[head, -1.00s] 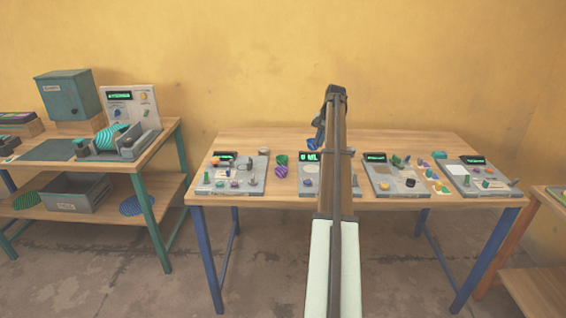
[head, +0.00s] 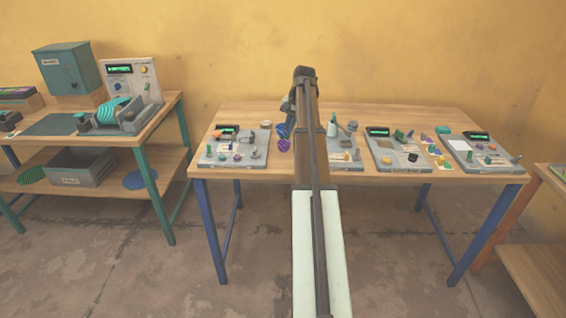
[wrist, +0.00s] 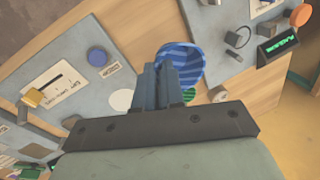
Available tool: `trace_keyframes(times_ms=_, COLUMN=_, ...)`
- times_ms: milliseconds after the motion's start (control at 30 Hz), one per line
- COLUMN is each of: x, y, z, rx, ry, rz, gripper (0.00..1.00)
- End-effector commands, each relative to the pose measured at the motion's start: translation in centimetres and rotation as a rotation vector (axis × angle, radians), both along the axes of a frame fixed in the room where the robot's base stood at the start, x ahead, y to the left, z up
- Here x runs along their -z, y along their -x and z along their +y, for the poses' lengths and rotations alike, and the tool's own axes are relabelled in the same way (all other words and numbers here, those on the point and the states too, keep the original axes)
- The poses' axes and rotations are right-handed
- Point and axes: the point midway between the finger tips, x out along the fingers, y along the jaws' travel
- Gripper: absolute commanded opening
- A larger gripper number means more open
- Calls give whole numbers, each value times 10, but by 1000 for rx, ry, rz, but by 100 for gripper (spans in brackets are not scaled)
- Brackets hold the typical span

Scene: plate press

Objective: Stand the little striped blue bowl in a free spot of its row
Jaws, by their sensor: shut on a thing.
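The little striped blue bowl (wrist: 181,60) is between the fingers of my gripper (wrist: 168,75) in the wrist view. In the head view the bowl (head: 282,131) shows at my gripper (head: 286,126), over the table strip between the two left panels. A purple bowl (head: 283,145) stands on that strip, just below the held bowl in the picture. A green striped bowl (wrist: 189,95) is mostly hidden behind my fingers in the wrist view. I cannot tell whether the held bowl touches the table.
A grey panel with small parts (head: 234,152) lies left of the strip. Another panel (head: 345,158), partly hidden by my arm, lies right of it. More panels (head: 400,158) stand further right. A bench with a press (head: 120,112) is at the left.

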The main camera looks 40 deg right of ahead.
Motion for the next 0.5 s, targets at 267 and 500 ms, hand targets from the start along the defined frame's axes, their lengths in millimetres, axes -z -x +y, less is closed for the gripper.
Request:
trace_keyframes(times_ms=267, x=9, y=28, z=28, rx=88, ry=-8, rz=-3, gripper=0)
trace_keyframes(times_ms=500, x=22, y=25, z=25, rx=129, ry=-17, rz=-1, gripper=0)
